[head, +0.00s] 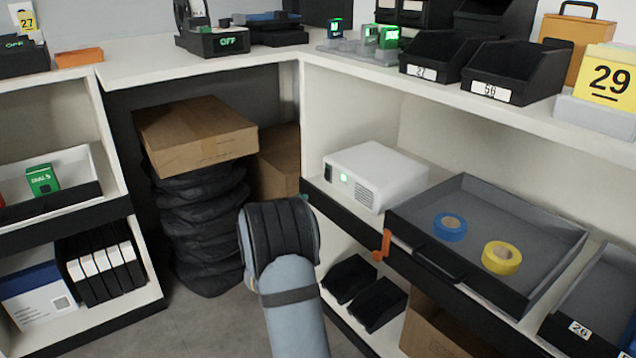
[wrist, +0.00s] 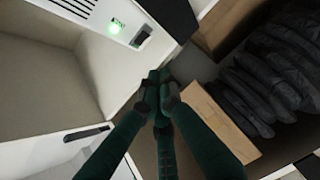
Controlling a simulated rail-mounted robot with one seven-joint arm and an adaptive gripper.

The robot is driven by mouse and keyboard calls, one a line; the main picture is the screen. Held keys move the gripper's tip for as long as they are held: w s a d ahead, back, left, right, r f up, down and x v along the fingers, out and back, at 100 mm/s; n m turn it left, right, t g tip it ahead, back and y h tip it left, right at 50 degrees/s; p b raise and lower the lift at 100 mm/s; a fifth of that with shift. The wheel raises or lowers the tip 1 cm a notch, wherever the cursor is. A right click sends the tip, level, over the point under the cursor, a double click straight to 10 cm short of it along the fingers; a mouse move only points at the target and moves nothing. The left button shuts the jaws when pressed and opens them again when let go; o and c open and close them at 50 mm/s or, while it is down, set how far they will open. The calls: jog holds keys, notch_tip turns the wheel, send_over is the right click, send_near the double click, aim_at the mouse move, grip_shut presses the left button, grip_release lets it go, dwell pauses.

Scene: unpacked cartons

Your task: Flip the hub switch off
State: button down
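The hub appears to be the white box (head: 375,175) with a lit green light, on the middle right shelf. Its front face has a vent and a small dark rectangle at its left end in the head view. In the wrist view the hub's front (wrist: 92,22) is at the upper left, with the green light glowing and a small dark switch-like part (wrist: 142,38) beside it. My gripper (wrist: 158,76) has its dark green fingers drawn together, with nothing seen between them. It is apart from the hub, below the dark part in the picture. My arm hides it in the head view.
A grey drawer (head: 540,225) with blue and yellow tape rolls juts out right of the hub. A dark shelf edge (wrist: 172,14) lies near my fingertips. A carton (head: 195,135) on stacked black bags stands to the left. Open floor lies between.

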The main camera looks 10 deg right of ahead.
jog(key=shift+w, duration=0.15)
jog(key=b, duration=0.3)
send_near(327, 173)
jog(key=w+a+f, duration=0.2)
jog(key=w+a, duration=0.1)
jog(key=w, duration=0.3)
jog(key=shift+w+d+b, duration=0.25)
jog(key=shift+d+b, duration=0.2)
jog(key=shift+d, duration=0.35)
jog(key=shift+w+d+b, duration=0.25)
jog(key=shift+d+b, duration=0.15)
jog(key=shift+d, duration=0.45)
